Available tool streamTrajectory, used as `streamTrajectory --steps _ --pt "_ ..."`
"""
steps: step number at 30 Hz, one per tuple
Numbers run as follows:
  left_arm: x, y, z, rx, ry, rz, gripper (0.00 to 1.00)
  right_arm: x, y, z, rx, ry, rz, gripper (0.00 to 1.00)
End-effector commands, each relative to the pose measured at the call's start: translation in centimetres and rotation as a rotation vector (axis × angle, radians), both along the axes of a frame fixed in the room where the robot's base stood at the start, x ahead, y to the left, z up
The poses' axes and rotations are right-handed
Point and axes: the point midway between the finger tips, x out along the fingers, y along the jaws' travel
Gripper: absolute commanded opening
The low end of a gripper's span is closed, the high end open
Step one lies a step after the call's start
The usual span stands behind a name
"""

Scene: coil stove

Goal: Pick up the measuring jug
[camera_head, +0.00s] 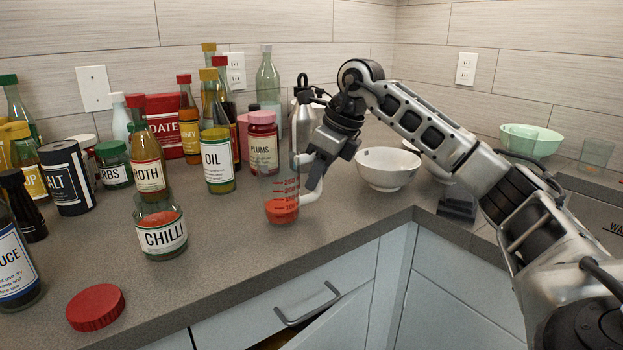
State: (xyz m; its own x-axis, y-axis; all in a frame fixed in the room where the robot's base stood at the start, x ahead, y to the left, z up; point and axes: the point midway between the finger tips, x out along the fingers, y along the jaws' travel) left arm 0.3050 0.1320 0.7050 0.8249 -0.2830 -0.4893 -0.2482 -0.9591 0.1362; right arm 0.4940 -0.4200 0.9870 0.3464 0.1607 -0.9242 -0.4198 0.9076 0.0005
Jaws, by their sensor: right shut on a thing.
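The measuring jug (281,205) is clear with red markings, a pale handle and red-orange contents at the bottom. It looks upright, at the counter near the inner corner, left of the white bowl. My right gripper (314,176) comes in from the right and is shut on the jug at its handle side. The gripper hides part of the handle and the jug's upper right. I cannot tell whether the jug's base touches the counter. My left gripper is not in view.
A chilli jar (161,238) and an oil bottle (218,165) stand left of the jug, with several jars and bottles crowded beyond. A plums jar (263,150) stands close behind. A white bowl (386,170) is at right. A red lid (95,306) lies front left. A drawer (290,300) below is partly open.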

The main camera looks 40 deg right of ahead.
Motion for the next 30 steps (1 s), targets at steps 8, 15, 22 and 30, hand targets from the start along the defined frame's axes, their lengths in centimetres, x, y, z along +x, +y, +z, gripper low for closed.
streamTrajectory --steps 8,15,22,30 --pt "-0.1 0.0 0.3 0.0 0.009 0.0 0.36 -0.6 0.6 3.9 0.0 -0.006 0.003 0.0" --pt "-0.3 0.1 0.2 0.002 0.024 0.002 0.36 -3.6 3.0 8.6 0.0 -0.008 0.004 0.0" --pt "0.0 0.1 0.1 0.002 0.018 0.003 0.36 -7.4 5.9 10.6 -0.003 -0.006 0.003 0.0" --pt "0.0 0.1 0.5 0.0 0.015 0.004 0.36 -10.1 8.1 12.3 0.0 -0.005 0.0 0.0"
